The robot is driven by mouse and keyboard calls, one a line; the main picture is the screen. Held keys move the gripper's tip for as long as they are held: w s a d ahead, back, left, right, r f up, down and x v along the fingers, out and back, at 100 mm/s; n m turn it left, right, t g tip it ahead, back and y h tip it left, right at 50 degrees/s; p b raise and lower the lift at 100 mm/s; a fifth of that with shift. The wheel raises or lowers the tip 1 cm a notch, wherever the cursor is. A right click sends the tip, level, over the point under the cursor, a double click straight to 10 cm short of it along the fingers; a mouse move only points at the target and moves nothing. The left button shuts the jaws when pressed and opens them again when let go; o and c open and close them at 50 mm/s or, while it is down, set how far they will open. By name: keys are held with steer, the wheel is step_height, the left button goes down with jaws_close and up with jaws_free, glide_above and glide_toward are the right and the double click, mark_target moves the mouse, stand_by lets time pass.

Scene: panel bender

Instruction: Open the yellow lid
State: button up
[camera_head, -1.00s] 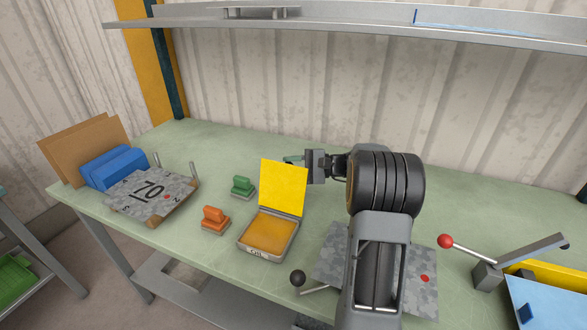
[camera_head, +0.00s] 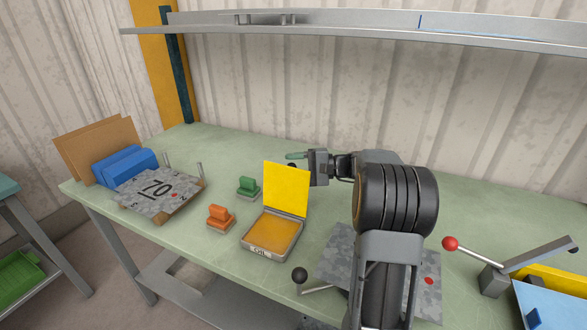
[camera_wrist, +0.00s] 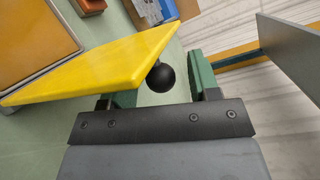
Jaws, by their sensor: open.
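The yellow lid (camera_head: 286,187) stands upright, swung up from the shallow box (camera_head: 272,237) with an amber inside and a label on its front. In the wrist view the lid (camera_wrist: 95,65) crosses the upper left, and a black ball knob (camera_wrist: 162,77) shows at its edge. My gripper (camera_head: 296,161) is behind the lid's upper right corner, partly hidden by it. In the wrist view my gripper (camera_wrist: 160,86) is open, with green fingers apart. The knob appears between them; I cannot tell whether either finger touches it.
Orange (camera_head: 220,218) and green (camera_head: 248,187) stamps stand left of the box. A plate marked 70 (camera_head: 157,192) lies farther left. A black-ball lever (camera_head: 300,275) is at the front right of the box. A red-ball lever (camera_head: 450,243) stands at right. A shelf (camera_head: 350,27) hangs above.

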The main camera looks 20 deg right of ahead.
steer(key=v, duration=1.3)
steer(key=shift+s+d+b, duration=0.15)
steer(key=shift+d+b, duration=0.15)
steer(key=shift+b, duration=0.05)
steer(key=shift+f, duration=0.1)
